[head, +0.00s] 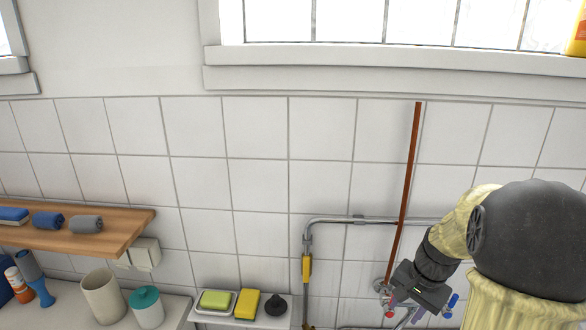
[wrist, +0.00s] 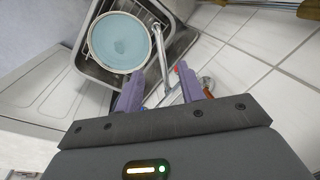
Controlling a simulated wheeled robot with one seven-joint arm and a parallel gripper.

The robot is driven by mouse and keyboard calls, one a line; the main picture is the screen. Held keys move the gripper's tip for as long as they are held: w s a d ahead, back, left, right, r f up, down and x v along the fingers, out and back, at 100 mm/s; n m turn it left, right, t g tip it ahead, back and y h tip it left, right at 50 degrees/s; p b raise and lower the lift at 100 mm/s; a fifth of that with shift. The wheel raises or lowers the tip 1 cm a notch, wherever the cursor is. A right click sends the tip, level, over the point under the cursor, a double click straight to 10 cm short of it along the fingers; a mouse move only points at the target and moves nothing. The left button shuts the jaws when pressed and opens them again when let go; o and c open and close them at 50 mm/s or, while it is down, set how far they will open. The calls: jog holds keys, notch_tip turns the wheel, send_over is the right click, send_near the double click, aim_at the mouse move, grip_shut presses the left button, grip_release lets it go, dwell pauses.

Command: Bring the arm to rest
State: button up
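My gripper (wrist: 160,84) is open in the wrist view. Its two purple fingers stand apart with nothing held between them. A metal tap (wrist: 161,55) shows beyond and between the fingers; I cannot tell how close it is. In the head view my arm comes in from the lower right and bends down to the left. My gripper (head: 418,316) points down there, mostly hidden by its own dark body, near the red handle (head: 389,315) and blue handle (head: 453,300) of the tap.
A metal sink (wrist: 88,60) holds a round basin with a pale blue inside (wrist: 118,42). A wooden shelf (head: 120,229) with rolled cloths is at left. A sponge (head: 247,304) and soap (head: 215,299) sit on a ledge. A copper pipe (head: 408,185) runs up the tiled wall.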

jog(key=s+a+f+n, duration=0.1)
jog(key=s+a+n, duration=0.3)
jog(key=a, duration=0.3)
jog(key=s+a+f+n+t+h, duration=0.1)
jog(key=s+a+n, duration=0.4)
jog(key=a, duration=0.2)
jog(key=shift+a+f+n, duration=0.15)
jog(key=shift+a+n, duration=0.1)
jog(key=shift+n, duration=0.05)
jog(key=shift+s, duration=0.1)
dwell(1.3)
